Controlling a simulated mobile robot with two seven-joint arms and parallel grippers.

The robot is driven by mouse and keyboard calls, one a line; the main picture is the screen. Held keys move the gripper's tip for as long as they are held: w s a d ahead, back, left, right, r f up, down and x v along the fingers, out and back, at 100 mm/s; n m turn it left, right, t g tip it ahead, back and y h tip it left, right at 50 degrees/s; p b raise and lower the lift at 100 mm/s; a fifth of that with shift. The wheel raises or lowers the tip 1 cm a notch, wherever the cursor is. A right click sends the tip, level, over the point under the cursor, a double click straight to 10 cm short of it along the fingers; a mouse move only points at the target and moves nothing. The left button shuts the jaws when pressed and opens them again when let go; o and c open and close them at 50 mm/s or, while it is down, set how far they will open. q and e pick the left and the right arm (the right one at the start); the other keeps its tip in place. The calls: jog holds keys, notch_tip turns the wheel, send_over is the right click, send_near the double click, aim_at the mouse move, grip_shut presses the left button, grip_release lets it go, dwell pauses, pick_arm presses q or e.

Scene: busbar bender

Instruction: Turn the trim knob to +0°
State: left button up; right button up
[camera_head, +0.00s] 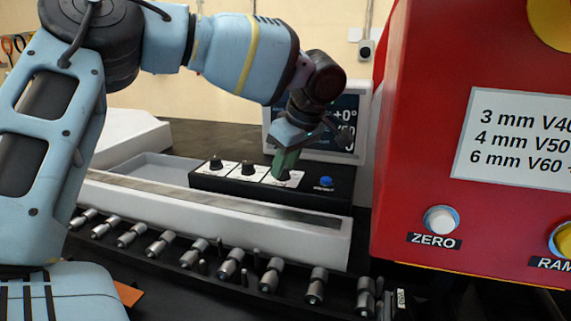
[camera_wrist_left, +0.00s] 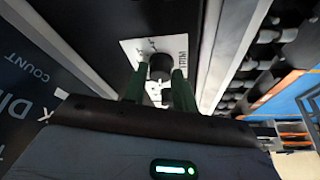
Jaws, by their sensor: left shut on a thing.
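The black control box (camera_head: 338,199) carries a row of dark knobs on white plates. My left gripper (camera_head: 286,163) points down at the rightmost knob, its green fingers covering most of it in the head view. In the left wrist view this dark round knob (camera_wrist_left: 160,66) sits between the two green fingers on its white plate (camera_wrist_left: 133,48); the gripper is shut on it. My right gripper is out of view.
Two other knobs (camera_head: 215,163) and a blue button (camera_head: 326,182) flank the gripped knob on the box. A pale rail and a row of metal tools (camera_head: 229,264) lie in front. A red machine (camera_head: 415,165) stands close on the right.

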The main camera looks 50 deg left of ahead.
pick_arm(q)
jog(key=shift+f, duration=0.1)
dwell(0.4)
jog(key=o, duration=1)
jog(key=shift+c, duration=0.2)
jog(key=v, duration=0.8)
